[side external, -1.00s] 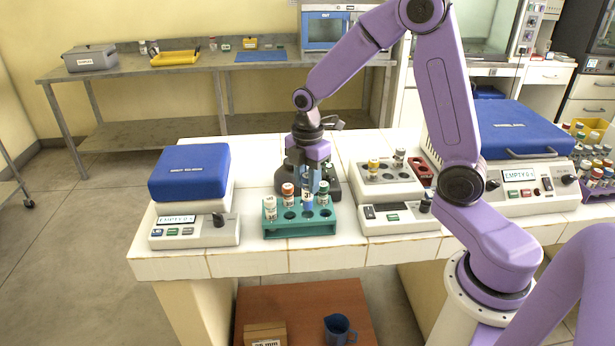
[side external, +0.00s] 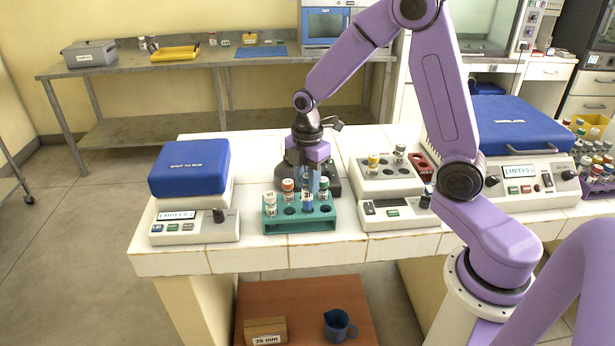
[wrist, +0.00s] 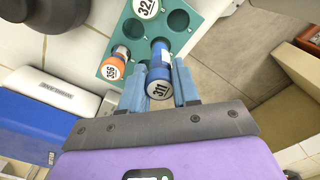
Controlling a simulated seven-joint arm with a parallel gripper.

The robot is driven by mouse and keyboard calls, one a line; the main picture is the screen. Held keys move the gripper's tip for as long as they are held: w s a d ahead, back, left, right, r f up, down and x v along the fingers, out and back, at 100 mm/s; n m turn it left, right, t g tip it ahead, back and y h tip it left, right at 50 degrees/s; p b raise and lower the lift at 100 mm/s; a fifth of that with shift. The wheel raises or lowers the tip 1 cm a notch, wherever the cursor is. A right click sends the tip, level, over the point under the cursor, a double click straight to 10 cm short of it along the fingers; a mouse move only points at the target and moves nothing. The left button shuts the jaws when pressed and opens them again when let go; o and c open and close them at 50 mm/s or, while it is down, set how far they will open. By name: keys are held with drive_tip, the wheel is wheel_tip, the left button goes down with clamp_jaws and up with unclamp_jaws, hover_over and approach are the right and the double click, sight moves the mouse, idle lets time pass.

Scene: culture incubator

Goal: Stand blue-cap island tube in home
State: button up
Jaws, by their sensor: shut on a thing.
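My gripper (side external: 308,176) points down over the teal rack (side external: 298,227) and is shut on the blue-cap tube (side external: 307,199). In the wrist view the tube (wrist: 159,68) lies between the two blue-grey fingers (wrist: 160,88), with a 311 label on its near end. It looks roughly upright at the rack's middle, its lower end at the front row; how deep it sits in a hole I cannot tell.
A blue-lidded device (side external: 190,170) stands left of the rack. A grey tube block (side external: 387,180) with yellow-cap and white-cap tubes stands right. A dark round object (side external: 332,180) is close behind the rack. White table is bare between the rack and the left device.

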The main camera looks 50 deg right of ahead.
sight(307, 194)
drive_tip(key=shift+f, duration=0.5)
drive_tip(key=shift+f, duration=0.1)
drive_tip(key=shift+f, duration=1.6)
drive_tip(key=o, duration=1.4)
drive_tip(key=shift+r, duration=3.8)
